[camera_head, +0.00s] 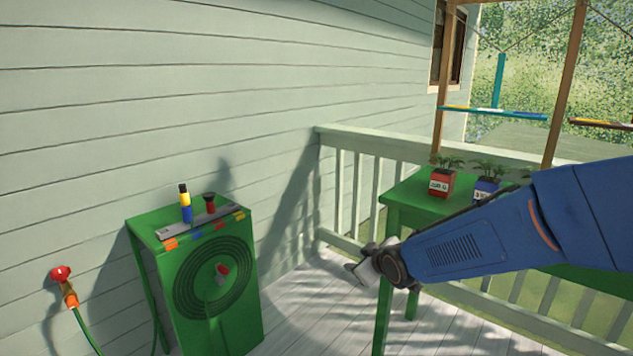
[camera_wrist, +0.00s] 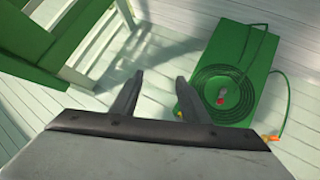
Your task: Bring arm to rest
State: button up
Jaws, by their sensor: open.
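My blue arm reaches in from the right in the head view, in front of the green table (camera_head: 412,190). My gripper (camera_head: 362,268) is at its end, left of the table's edge and above the deck. In the wrist view my gripper (camera_wrist: 158,88) has its two fingers spread apart with nothing between them.
A green hose cabinet (camera_head: 242,318) stands against the siding, with a yellow-and-blue bottle (camera_head: 186,205) on top. A red tap (camera_head: 61,273) with a hose is at left. Potted plants, one red pot (camera_head: 441,184) and one blue pot (camera_head: 485,191), stand on the table. A white railing (camera_head: 352,180) runs behind.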

jog(key=s+d+m+g+h, duration=0.1)
jog(key=s+d, duration=0.4)
jog(key=s, duration=0.6)
jog(key=s+d+r+m+g+h, duration=0.1)
jog(key=s+d+m+g, duration=0.2)
jog(key=s, duration=0.9)
jog(key=s+d+r+m+g+h, duration=0.1)
jog(key=s+d+m+g, duration=0.1)
jog(key=s+d+m, duration=0.3)
jog(key=s+d, duration=0.4)
jog(key=s, duration=0.3)
jog(key=shift+r+h, duration=0.25)
jog(key=shift+h, duration=0.05)
jog(key=shift+d, duration=0.1)
